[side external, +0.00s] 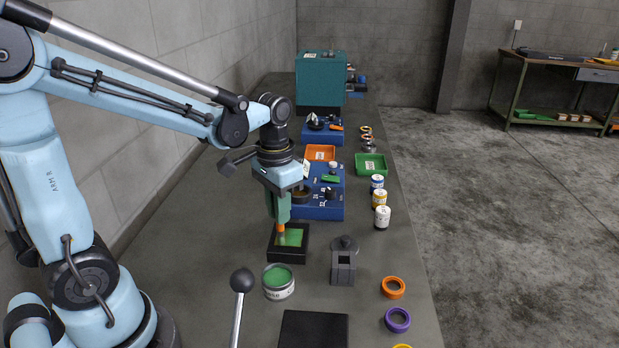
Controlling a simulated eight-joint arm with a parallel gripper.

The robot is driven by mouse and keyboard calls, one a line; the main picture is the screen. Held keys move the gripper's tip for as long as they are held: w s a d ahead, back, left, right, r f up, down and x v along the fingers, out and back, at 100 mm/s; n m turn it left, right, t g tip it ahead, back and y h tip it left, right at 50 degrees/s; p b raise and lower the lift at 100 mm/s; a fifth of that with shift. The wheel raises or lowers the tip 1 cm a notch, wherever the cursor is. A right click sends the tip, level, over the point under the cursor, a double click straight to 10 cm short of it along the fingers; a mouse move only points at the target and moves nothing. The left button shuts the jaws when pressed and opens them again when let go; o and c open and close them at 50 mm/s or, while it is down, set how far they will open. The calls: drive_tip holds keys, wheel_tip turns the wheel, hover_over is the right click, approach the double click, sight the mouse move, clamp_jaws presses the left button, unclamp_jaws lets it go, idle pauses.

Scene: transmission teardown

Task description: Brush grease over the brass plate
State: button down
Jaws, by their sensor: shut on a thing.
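My gripper (280,192) points down over the bench and is shut on a brush (281,229), of which a short orange part and a pale tip show below the jaws. The brush tip is at the left part of a plate (294,238) set in a black square frame. The plate's visible surface looks green, and little or no bare brass can be made out. Whether the tip presses on the plate is too small to tell. An open tin of green grease (278,275) stands in front of the frame.
A grey block-like fixture (343,262) stands right of the tin. A black pad (313,331) and a ball-topped lever (241,282) are in front. Coloured rings (393,287) and small jars (382,216) line the right edge.

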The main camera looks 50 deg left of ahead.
drive_tip(key=shift+w+a, duration=1.95)
drive_tip(key=shift+w+a+r, duration=0.1)
drive_tip(key=shift+r, duration=0.1)
wheel_tip(320, 180, up, 8)
drive_tip(key=shift+f, duration=0.15)
drive_tip(key=shift+f, duration=0.15)
